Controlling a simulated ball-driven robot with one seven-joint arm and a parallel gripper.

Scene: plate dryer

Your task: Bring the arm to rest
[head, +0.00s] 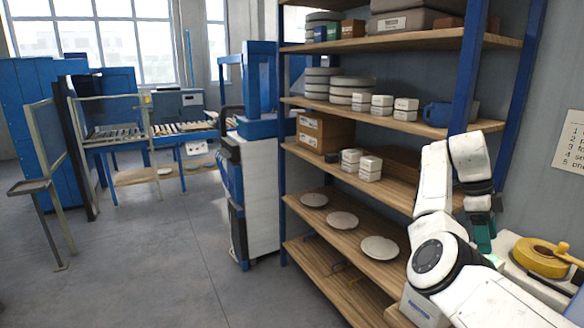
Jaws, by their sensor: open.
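My arm (433,185) is folded at the right of the head view, in front of the shelf's right end. It rises from the lower right, bends over at the top and comes back down. My gripper (485,240) hangs at its end, pointing down, with dark and teal parts showing. It is open, and I see nothing held in it. Its fingers are small and partly hidden by the arm.
A wooden shelf rack (350,227) with blue posts stands close to my arm, holding plates (380,249), boxes (325,131) and dishes. A yellow round object (540,257) lies at the lower right. The floor (150,260) at left is clear.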

